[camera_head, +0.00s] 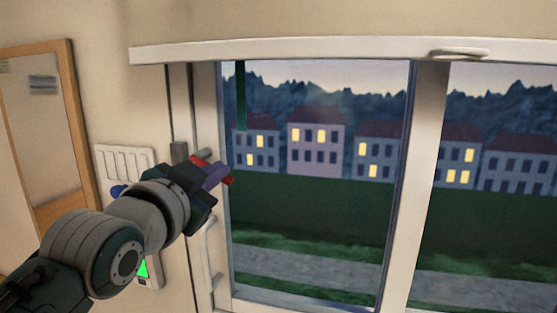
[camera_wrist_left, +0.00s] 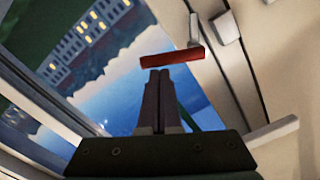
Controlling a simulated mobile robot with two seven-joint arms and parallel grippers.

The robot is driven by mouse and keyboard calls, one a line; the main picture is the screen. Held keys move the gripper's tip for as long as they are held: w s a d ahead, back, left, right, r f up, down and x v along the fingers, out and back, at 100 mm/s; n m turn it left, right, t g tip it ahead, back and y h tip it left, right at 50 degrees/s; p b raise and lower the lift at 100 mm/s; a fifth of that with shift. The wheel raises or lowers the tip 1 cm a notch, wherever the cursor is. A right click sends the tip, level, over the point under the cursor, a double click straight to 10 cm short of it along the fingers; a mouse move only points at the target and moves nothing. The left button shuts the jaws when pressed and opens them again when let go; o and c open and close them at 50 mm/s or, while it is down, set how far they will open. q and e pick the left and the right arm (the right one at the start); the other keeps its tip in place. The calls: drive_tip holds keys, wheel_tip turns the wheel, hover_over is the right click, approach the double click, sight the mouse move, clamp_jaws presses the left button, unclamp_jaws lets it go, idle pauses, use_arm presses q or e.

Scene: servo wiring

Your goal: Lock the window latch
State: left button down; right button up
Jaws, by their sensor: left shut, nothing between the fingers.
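The window latch has a red handle bar (camera_wrist_left: 172,59) on a grey lever (camera_wrist_left: 196,31), with a grey block (camera_wrist_left: 226,28) beside it on the window frame. In the head view the red handle (camera_head: 227,180) shows on both sides of my left gripper's fingers, which cover its middle. My left gripper (camera_head: 215,175) is shut and empty at the latch. In the left wrist view its fingertips (camera_wrist_left: 158,73) are just below the red bar; I cannot tell whether they touch it. My right gripper is not in view.
The window frame (camera_head: 432,150) has a pale handle (camera_head: 210,255) below the latch. A sill-like ledge (camera_head: 330,50) runs above. A white wall panel (camera_head: 125,165) and a wood-framed mirror or picture (camera_head: 70,130) are at the left. A dark green strip (camera_head: 241,95) hangs by the glass.

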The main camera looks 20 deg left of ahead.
use_arm(q)
drive_tip(key=shift+a+f+m+b, duration=0.6)
drive_tip(key=shift+f+m+b, duration=0.2)
drive_tip(key=shift+m, duration=1.2)
drive_tip(key=shift+a+f+m+b, duration=0.55)
drive_tip(key=shift+f+m+b, duration=0.15)
drive_tip(key=shift+m, duration=1.3)
drive_tip(key=shift+a+f+m+b, duration=0.65)
drive_tip(key=shift+f+m, duration=0.2)
drive_tip(key=shift+m, duration=1.15)
drive_tip(key=shift+d, duration=0.1)
